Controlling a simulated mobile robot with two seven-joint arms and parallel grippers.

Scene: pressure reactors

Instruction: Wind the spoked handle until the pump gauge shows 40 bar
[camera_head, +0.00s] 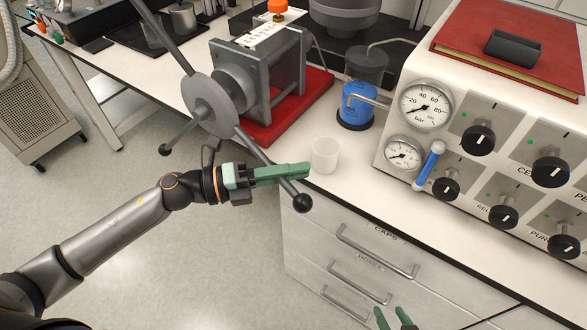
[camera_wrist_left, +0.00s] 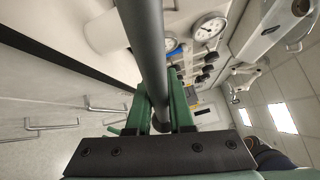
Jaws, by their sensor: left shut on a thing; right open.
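The spoked handle (camera_head: 210,105) has a grey hub on the pump's near side, with long spokes ending in black balls. My left gripper (camera_head: 290,172) is shut around the lower right spoke, a little above its black ball. In the left wrist view the spoke (camera_wrist_left: 148,55) runs between the green fingers (camera_wrist_left: 158,105). A large gauge (camera_head: 425,106) marked bar has its needle at the low end of its scale. A smaller gauge (camera_head: 402,154) sits below it, its reading too small to tell. Which one is the pump gauge is unclear. My right gripper (camera_head: 394,319) is open and empty at the bottom edge.
The pump frame (camera_head: 285,70) stands on a red base (camera_head: 262,132). The knob panel (camera_head: 510,150) fills the right. Drawers (camera_head: 350,262) lie below.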

